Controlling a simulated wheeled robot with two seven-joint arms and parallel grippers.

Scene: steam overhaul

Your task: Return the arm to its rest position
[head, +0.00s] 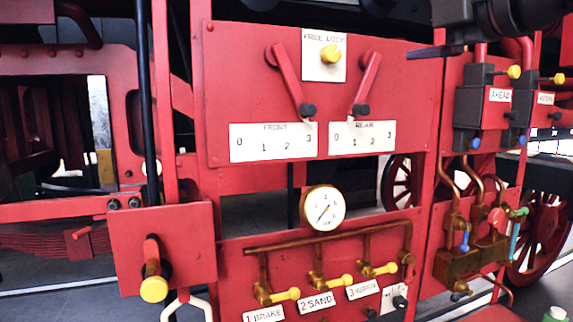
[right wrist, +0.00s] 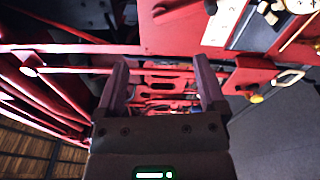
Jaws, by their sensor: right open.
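My right gripper (right wrist: 160,68) is open in the right wrist view, with its two dark fingers apart. Nothing is held between them; red framework shows through the gap at some distance. In the head view, a dark part of my right arm (head: 500,18) comes in at the top right corner, in front of the red panel's upper right edge. A dark finger (head: 432,51) of it points left there. My left arm and gripper are not in view.
A red panel (head: 230,90) with two levers (head: 285,80) (head: 367,80) and a yellow knob (head: 330,54) fills the middle. Below are a gauge (head: 323,208) and yellow-handled valves (head: 330,281). Valve boxes (head: 485,100) stand right, close below my arm. Grey floor (right wrist: 275,135) lies open at right in the wrist view.

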